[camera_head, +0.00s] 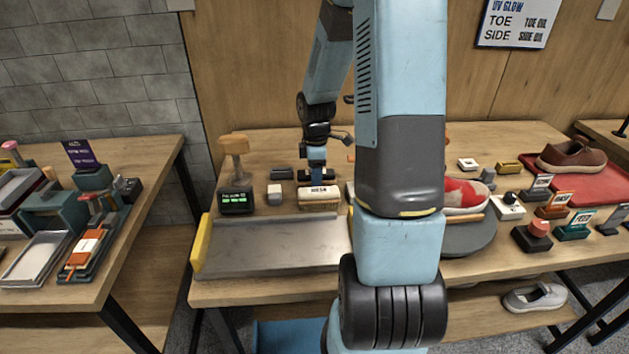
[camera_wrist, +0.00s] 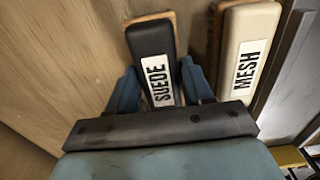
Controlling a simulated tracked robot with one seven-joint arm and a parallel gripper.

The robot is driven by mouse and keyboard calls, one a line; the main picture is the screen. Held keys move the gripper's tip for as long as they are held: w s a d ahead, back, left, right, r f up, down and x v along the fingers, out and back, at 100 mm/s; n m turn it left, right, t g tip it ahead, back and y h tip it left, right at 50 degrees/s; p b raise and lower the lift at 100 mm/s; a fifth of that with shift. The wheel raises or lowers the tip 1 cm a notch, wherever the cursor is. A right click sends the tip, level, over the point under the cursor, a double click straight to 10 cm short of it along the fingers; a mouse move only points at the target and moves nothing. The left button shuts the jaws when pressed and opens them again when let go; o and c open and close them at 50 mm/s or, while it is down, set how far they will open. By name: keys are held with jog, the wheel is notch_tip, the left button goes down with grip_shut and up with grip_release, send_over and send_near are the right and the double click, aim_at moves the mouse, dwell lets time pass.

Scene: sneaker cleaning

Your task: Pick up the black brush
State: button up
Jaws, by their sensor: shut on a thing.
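The black brush (camera_wrist: 150,42), labelled SUEDE, sits between the two blue fingers of my gripper (camera_wrist: 159,70) in the wrist view. My gripper is shut on it, with a finger along each side. A brown edge shows along the brush. In the head view, my gripper (camera_head: 316,168) is low over the table, just behind the cream MESH brush (camera_head: 319,197). The black brush is hard to make out there. The MESH brush also shows in the wrist view (camera_wrist: 246,50), to the right of the black brush and apart from it.
A grey metal tray (camera_head: 275,255) lies in front of the brushes. A small dark display (camera_head: 236,202) and a pale block (camera_head: 274,194) stand at left. A red and white shoe (camera_head: 463,195) is on a round grey stand (camera_head: 470,240) at right, partly behind my arm.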

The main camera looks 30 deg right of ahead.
jog(key=c, duration=0.4)
jog(key=shift+r, duration=0.15)
notch_tip(320, 180, up, 18)
dwell(0.4)
jog(key=o, duration=0.5)
jog(key=c, duration=0.4)
jog(key=shift+o, duration=0.2)
